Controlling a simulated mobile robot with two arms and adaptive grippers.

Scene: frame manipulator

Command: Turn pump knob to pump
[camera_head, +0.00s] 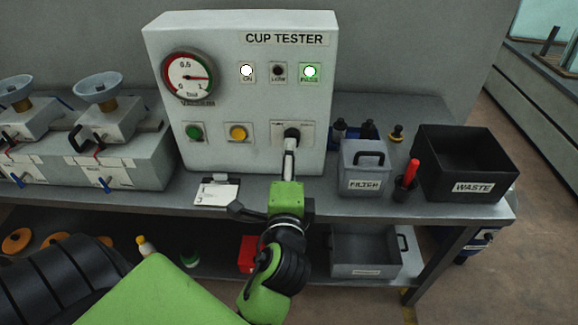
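The white cup tester panel (228,120) stands at the back of the bench. The black pump knob (292,134) is at its lower right, on a small plate with unreadable print. My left gripper (291,146) has its grey fingertips at the knob, in line with it and seemingly touching. The fingers look close together, but I see them nearly edge-on and cannot tell their grip.
A green button (195,132) and a yellow button (238,133) are left of the knob. Cup devices (122,150) stand left. A white card (217,193) lies at the bench front.

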